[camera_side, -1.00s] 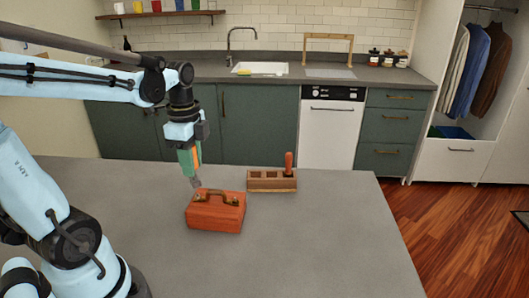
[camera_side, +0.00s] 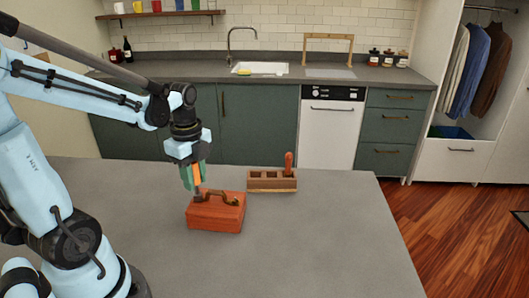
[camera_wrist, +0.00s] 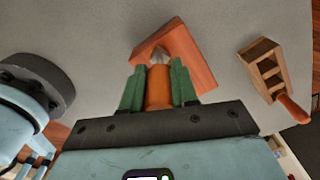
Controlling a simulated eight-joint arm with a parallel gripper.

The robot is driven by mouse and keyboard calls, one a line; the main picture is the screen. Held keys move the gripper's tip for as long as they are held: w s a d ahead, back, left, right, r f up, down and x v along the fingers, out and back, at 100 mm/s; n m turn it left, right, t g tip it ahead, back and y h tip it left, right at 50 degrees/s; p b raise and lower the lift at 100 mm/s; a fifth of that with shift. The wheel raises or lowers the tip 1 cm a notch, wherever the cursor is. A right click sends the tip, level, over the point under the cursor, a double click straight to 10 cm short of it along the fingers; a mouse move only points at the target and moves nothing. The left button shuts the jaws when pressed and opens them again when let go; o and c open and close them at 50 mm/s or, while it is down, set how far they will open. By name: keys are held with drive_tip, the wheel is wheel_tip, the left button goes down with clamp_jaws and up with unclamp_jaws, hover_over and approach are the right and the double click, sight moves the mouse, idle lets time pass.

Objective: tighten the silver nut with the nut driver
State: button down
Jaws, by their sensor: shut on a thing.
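My gripper (camera_side: 193,180) has green fingers shut on the orange handle of the nut driver (camera_side: 197,175). The driver points down, its grey shaft ending at the left end of the brass handle on the reddish wooden box (camera_side: 213,215). In the wrist view the orange grip (camera_wrist: 158,88) sits between the green fingers, and its grey metal end (camera_wrist: 160,57) lies over the box (camera_wrist: 188,52). I cannot make out the silver nut; the driver's end and fingers may hide it. I cannot tell whether the driver touches it.
A wooden rack (camera_side: 262,186) with several slots stands behind and right of the box, a red-handled tool (camera_side: 288,164) upright in its right end. The rack also shows at the right of the wrist view (camera_wrist: 258,67). The grey table (camera_side: 310,245) is clear to the right and front.

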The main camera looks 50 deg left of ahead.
drive_tip(key=m, duration=1.1)
drive_tip(key=shift+n, duration=0.7)
drive_tip(key=shift+r, duration=0.1)
drive_tip(key=shift+r, duration=1.45)
